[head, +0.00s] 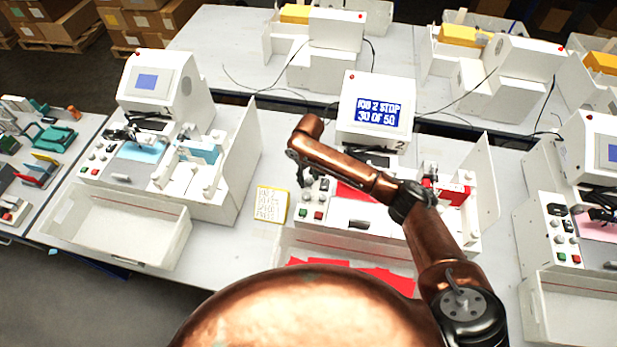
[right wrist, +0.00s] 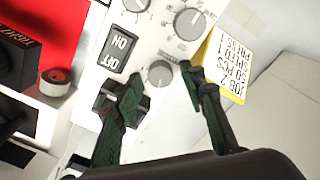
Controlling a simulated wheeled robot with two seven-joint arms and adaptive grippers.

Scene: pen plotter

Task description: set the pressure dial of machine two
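Machine two (head: 375,105) is white, with a blue screen reading "JOB 2 STOP 30 OF 50". My right gripper (head: 309,178) is over the left part of its front panel. In the right wrist view the right gripper (right wrist: 162,76) is open, its dark green fingers apart. A small grey dial (right wrist: 160,74) lies between the fingertips; contact cannot be told. A larger grey dial (right wrist: 189,24) and another dial (right wrist: 137,4) are farther up the panel. The labels are too small to tell which sets pressure. My left gripper is not in view.
An ON/OFF switch (right wrist: 116,48) and a dark square part beside the left finger are close by. A yellow-edged note (right wrist: 232,52) lies beside the panel; it also shows in the head view (head: 271,204). Red sheets (head: 350,275) lie in the front tray. Similar machines stand on both sides.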

